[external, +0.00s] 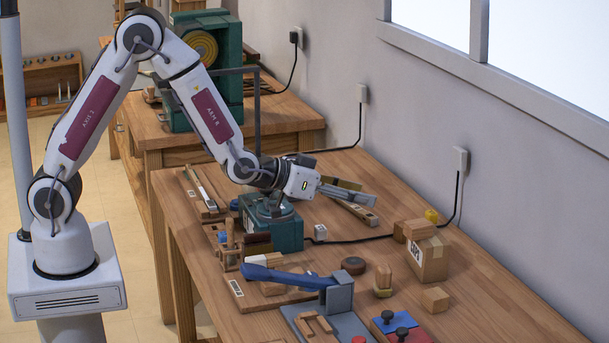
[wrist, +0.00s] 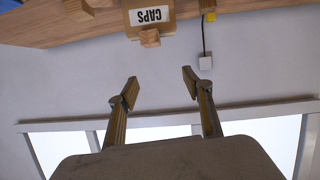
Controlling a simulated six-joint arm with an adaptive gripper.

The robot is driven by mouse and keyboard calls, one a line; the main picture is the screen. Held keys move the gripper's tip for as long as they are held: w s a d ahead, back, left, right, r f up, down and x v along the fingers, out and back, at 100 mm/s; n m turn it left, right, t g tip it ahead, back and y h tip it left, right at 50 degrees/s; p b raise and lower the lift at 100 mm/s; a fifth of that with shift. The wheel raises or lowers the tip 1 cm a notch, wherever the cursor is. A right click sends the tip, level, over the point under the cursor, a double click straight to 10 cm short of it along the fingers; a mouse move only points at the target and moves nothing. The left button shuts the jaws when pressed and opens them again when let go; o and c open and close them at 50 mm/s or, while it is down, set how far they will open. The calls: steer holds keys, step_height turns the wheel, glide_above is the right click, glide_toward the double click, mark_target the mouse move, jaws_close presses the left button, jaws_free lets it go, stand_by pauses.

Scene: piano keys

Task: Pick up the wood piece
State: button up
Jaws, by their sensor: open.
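Several wood pieces are in view, and I cannot tell which one the task means. One wood block (external: 418,229) sits on top of a small cardboard box; it also shows in the wrist view (wrist: 150,38). A loose wood block (external: 435,299) lies on the bench in front of the box. Another wood block (external: 383,275) stands left of the box. My gripper (external: 367,192) is open and empty, raised above the bench left of and behind the box. In the wrist view, its spread fingers (wrist: 160,90) have only wall between them.
The cardboard box (external: 433,262) carries a CAPS label. A teal machine (external: 287,232) stands beneath my wrist. A blue-handled tool (external: 288,277) and red and blue plates (external: 397,322) are nearer the front. The wall, outlet (external: 461,160) and cable bound the right side.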

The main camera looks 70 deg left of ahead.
steer(key=t, duration=0.2)
glide_toward(407, 228)
steer(key=r, duration=0.1)
steer(key=shift+w+f+y, duration=0.35)
steer(key=shift+f+y, duration=0.15)
steer(key=shift+f, duration=0.2)
steer(key=shift+w, duration=0.1)
steer(key=shift+w+f, duration=0.15)
steer(key=shift+w, duration=0.95)
steer(key=shift+w+f, duration=0.2)
steer(key=shift+w, duration=0.9)
steer(key=shift+w+f, duration=0.15)
steer(key=shift+w, duration=0.95)
steer(key=shift+w+d, duration=0.1)
steer(key=shift+w, duration=0.05)
steer(key=shift+w+d+f, duration=0.1)
steer(key=shift+w+d, duration=0.05)
steer(key=shift+w, duration=0.45)
steer(key=shift+w+d+f, duration=0.1)
steer(key=shift+w, duration=0.5)
steer(key=shift+w+f, duration=0.15)
steer(key=shift+w, duration=1.05)
